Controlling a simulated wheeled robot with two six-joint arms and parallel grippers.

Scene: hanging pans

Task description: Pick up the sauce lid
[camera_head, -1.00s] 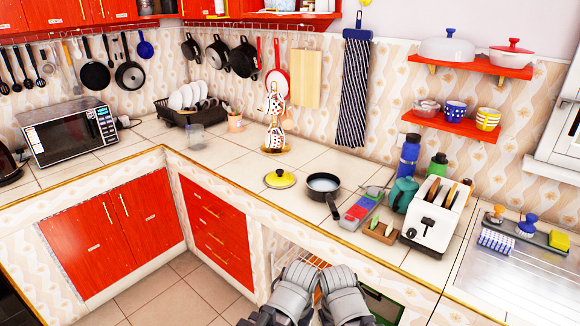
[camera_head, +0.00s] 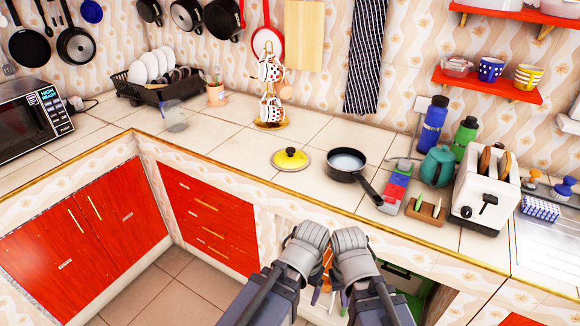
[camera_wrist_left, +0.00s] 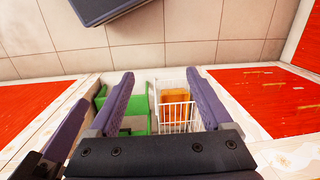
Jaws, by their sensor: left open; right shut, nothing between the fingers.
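The sauce lid (camera_head: 291,160) is yellow with a pale rim and a black knob. It lies flat on the tiled counter, left of the dark saucepan (camera_head: 347,163), apart from it. My left gripper (camera_head: 305,246) and right gripper (camera_head: 350,246) are side by side at the counter's front edge, below the lid in the picture, not touching it. Their fingertips are hard to make out in the head view. In the left wrist view my left gripper (camera_wrist_left: 161,95) is open, with nothing between its fingers. My right gripper is shut and empty. The lid is outside the wrist view.
Right of the pan stand a colored box (camera_head: 393,190), a teal kettle (camera_head: 437,167) and a white toaster (camera_head: 484,195). A mug stand (camera_head: 270,110) is behind the lid. Counter left of the lid is clear. A white wire basket (camera_wrist_left: 178,113) is in the open shelf below.

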